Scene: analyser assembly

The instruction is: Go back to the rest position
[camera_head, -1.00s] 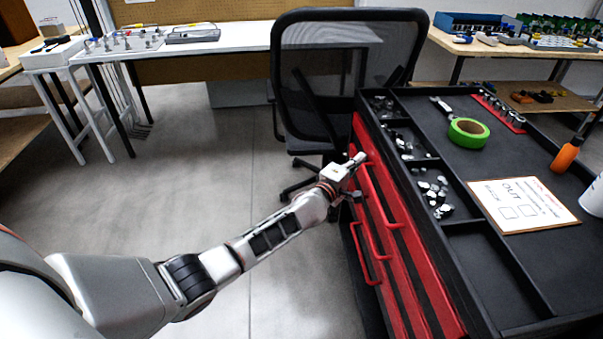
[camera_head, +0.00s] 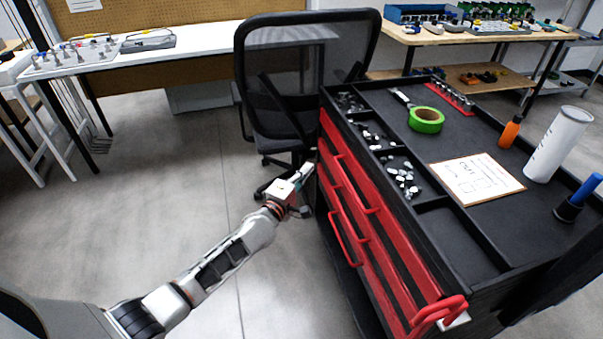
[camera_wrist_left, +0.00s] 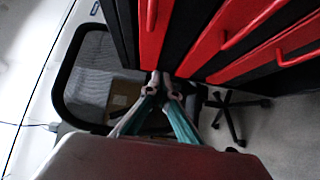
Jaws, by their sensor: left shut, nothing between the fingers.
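My left gripper (camera_head: 303,173) is at the left side of the red and black tool cabinet (camera_head: 385,230), near its drawer fronts in the head view. In the left wrist view its two fingers (camera_wrist_left: 162,78) meet at the tips, and nothing shows between them. The fingertips lie close to a red drawer front (camera_wrist_left: 155,30); I cannot tell whether they touch it. The drawers look closed.
A black mesh office chair (camera_head: 300,75) stands just behind the gripper. The cabinet top holds green tape (camera_head: 426,120), a paper sheet (camera_head: 477,179), an orange bottle (camera_head: 509,132) and a white cylinder (camera_head: 558,145). Grey floor (camera_head: 160,200) is clear at the left.

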